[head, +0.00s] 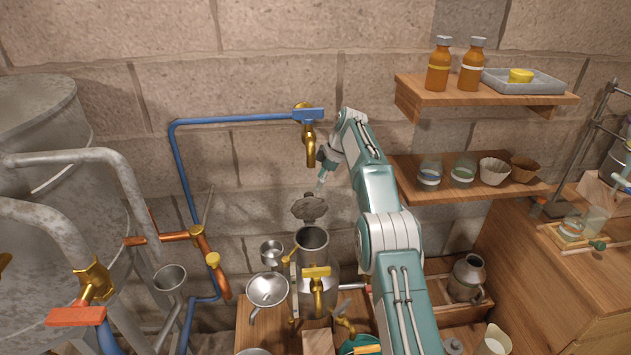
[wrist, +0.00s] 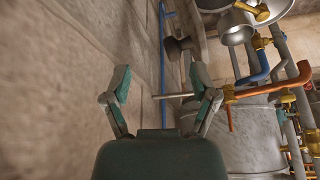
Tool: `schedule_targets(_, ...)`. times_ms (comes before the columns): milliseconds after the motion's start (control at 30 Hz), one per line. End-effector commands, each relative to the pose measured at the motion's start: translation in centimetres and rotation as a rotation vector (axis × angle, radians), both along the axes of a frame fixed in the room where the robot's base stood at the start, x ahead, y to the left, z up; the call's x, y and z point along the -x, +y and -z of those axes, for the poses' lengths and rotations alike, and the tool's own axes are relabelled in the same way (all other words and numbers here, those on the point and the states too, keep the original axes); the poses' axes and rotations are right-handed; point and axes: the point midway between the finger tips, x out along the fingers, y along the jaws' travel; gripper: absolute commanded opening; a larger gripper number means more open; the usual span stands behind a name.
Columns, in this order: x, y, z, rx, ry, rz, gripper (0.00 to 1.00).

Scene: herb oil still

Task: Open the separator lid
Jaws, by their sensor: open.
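The separator (head: 313,243) is a grey metal cylinder in the lower middle of the head view, with its round mouth uncovered. Its dark grey lid (head: 310,208) stands raised behind the mouth, tilted up close to the wall. My gripper (head: 322,182) is just above the lid, pointing down, and appears apart from it. In the wrist view my gripper (wrist: 161,92) has its two fingers spread with nothing between them. A dark grey piece beyond the fingers there may be the lid, but I cannot tell for sure.
A blue pipe (head: 240,119) and a brass tap (head: 310,148) are close left of my gripper. A metal funnel (head: 267,288) and a small cup (head: 271,251) are left of the separator. Shelves (head: 470,178) with jars are at right. A large tank (head: 50,150) fills the left.

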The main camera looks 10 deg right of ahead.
Motion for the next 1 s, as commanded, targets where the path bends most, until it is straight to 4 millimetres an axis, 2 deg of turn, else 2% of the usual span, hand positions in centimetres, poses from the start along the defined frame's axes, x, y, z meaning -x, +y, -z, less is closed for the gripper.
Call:
schedule_targets(67, 0.3, -0.7, -0.1, -0.001, 0.002, 0.002, 0.76)
schedule_targets(400, 2.0, -7.1, -0.1, 0.000, 0.001, 0.004, 0.76)
schedule_targets(500, 2.4, -8.5, 0.0, 0.000, 0.000, 0.002, 0.76)
schedule_targets(700, 2.7, -9.7, 0.0, 0.000, 0.000, 0.000, 0.76)
schedule_targets(1000, 2.8, -9.7, -0.1, 0.001, 0.000, 0.001, 0.76)
